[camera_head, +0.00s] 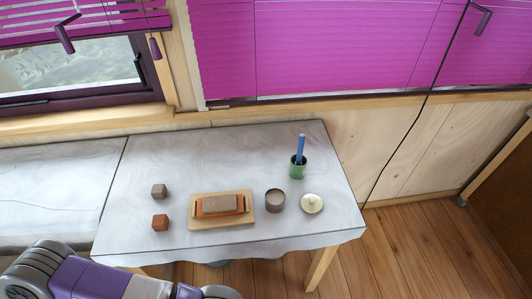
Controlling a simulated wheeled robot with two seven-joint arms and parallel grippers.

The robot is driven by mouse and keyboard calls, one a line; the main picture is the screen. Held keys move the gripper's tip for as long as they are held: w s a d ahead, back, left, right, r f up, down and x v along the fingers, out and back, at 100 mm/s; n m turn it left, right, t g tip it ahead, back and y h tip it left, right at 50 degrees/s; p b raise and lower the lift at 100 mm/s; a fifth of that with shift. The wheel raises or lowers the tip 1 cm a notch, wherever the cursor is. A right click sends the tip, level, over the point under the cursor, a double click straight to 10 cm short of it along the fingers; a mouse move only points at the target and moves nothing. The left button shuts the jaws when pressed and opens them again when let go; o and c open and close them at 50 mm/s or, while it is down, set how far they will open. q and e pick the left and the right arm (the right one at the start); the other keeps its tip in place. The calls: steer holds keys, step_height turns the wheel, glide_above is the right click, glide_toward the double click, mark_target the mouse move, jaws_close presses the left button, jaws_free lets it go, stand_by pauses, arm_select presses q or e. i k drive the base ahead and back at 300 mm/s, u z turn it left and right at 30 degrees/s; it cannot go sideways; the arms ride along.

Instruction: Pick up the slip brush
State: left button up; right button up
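A blue stick-like handle (301,147), which appears to be the slip brush, stands nearly upright in a small green cup (298,171) at the right back of the table. Its lower end is hidden inside the cup, so I cannot see any bristles. A purple and grey part of my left arm shows at the lower left, in front of the table and well away from the cup. No gripper fingers show, and my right arm is out of the picture.
The cloth-covered table (230,155) also holds a wooden tray (204,222) with a brown block (219,204), a brown cup (275,200), a cream knobbed lid (312,204), a grey cube (159,191) and a reddish cube (160,222). The table's back middle is clear. A dark cord (413,138) hangs at right.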

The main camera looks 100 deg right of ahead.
mark_target(301, 137)
steer(key=u, duration=0.05)
steer(key=k, duration=2.55)
steer(key=z, duration=0.2)
